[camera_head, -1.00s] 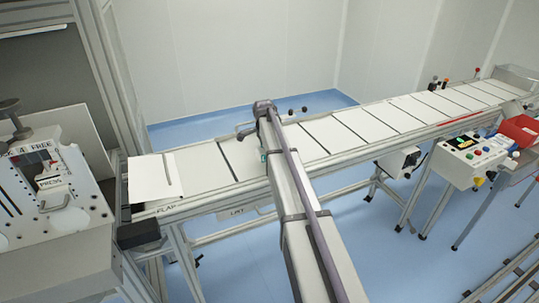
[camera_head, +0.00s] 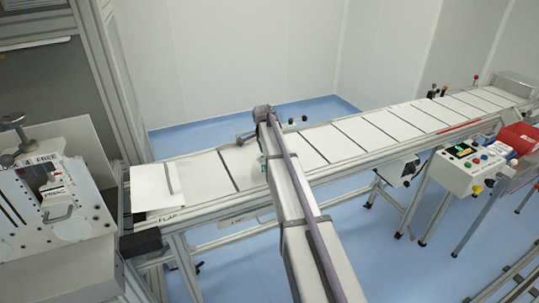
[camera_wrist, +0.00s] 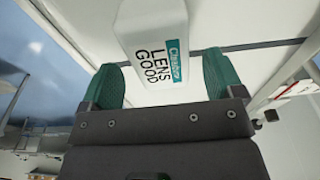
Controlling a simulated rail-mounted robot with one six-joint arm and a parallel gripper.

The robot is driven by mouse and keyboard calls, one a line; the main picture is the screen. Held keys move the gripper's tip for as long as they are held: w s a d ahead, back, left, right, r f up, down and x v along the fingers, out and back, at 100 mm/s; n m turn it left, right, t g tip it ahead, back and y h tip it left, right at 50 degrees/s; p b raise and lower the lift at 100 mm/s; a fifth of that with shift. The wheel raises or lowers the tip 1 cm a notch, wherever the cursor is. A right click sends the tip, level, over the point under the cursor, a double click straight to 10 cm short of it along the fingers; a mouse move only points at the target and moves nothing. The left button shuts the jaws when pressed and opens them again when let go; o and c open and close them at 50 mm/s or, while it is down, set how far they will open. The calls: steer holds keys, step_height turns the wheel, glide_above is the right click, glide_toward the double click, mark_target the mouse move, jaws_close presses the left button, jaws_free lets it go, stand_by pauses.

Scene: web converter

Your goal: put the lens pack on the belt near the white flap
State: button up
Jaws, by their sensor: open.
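The lens pack (camera_wrist: 152,30) is a white box with a teal band and the words "LENS GOOD", seen in the wrist view. It lies over the white belt (camera_wrist: 240,25), just beyond and between the two green fingers of my gripper (camera_wrist: 162,76). My gripper is open, with gaps on both sides of the pack. In the head view my arm hides the pack and most of the gripper. The white flap (camera_head: 154,187) lies at the belt's left end, above a "FLAP" label. The belt (camera_head: 312,145) runs to the upper right, with dark cross lines.
A white machine with a "FREE" label (camera_head: 40,160) and a metal post (camera_head: 110,80) stand left of the flap. A control box with buttons (camera_head: 468,168) and a red bin (camera_head: 517,138) stand at the right. The belt between the flap and my arm looks clear.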

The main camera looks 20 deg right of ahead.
step_height(320, 180, up, 10)
steer(key=a+p, duration=0.1)
steer(key=p, duration=0.8)
steer(key=s+a+n, duration=0.9)
steer(key=s+a, duration=0.1)
steer(key=s, duration=0.6)
steer(key=s+a+n+y, duration=0.1)
steer(key=s+a+n, duration=0.8)
steer(key=s, duration=0.7)
steer(key=shift+s+a+f+b, duration=0.15)
steer(key=shift+s+a+b, duration=0.25)
steer(key=shift+a, duration=0.75)
